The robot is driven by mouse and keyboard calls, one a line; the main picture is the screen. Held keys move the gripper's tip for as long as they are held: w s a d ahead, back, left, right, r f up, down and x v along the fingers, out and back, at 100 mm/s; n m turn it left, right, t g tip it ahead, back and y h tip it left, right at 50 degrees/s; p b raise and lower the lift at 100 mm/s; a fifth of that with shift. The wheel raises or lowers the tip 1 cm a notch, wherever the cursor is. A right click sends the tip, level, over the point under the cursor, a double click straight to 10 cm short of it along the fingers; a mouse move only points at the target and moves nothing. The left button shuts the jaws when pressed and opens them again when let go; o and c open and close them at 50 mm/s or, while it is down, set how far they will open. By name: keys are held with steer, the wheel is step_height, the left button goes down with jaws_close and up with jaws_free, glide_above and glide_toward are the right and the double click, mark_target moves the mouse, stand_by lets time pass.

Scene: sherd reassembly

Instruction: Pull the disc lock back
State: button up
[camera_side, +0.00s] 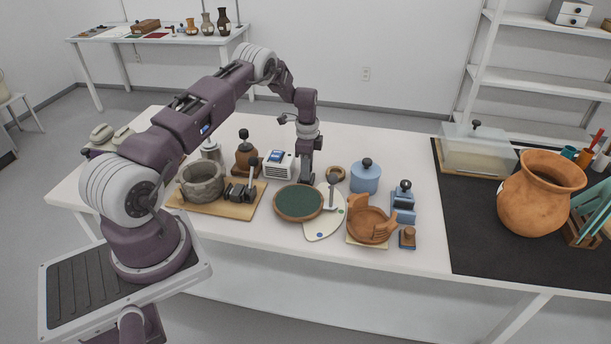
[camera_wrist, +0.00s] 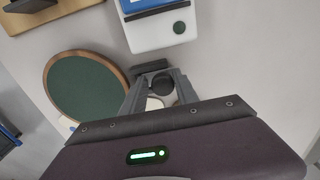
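A round green disc with a wooden rim (camera_side: 298,202) lies flat on the table; its green top also shows at the left of the wrist view (camera_wrist: 88,88). Beside it, on a pale plate (camera_side: 323,228), stands a small grey lever-like post (camera_side: 331,192), which may be the lock. My gripper (camera_side: 306,182) points down just behind the disc, left of that post. In the wrist view, my gripper's fingers (camera_wrist: 160,88) are spread apart. A dark round knob (camera_wrist: 161,87) shows between or below them; whether they touch it is hidden.
A white box with a blue top (camera_side: 279,164) stands close to the left of my gripper. A blue lidded jar (camera_side: 366,177) is to the right. A clay pot in a wooden holder (camera_side: 370,225) stands in front right. A board with a stone-grey pot (camera_side: 201,181) is at left.

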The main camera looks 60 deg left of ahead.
steer(key=shift+o, duration=0.6)
steer(key=shift+s+d+f, duration=0.1)
steer(key=shift+s+f, duration=0.05)
steer(key=shift+f, duration=0.05)
steer(key=shift+r, duration=2.9)
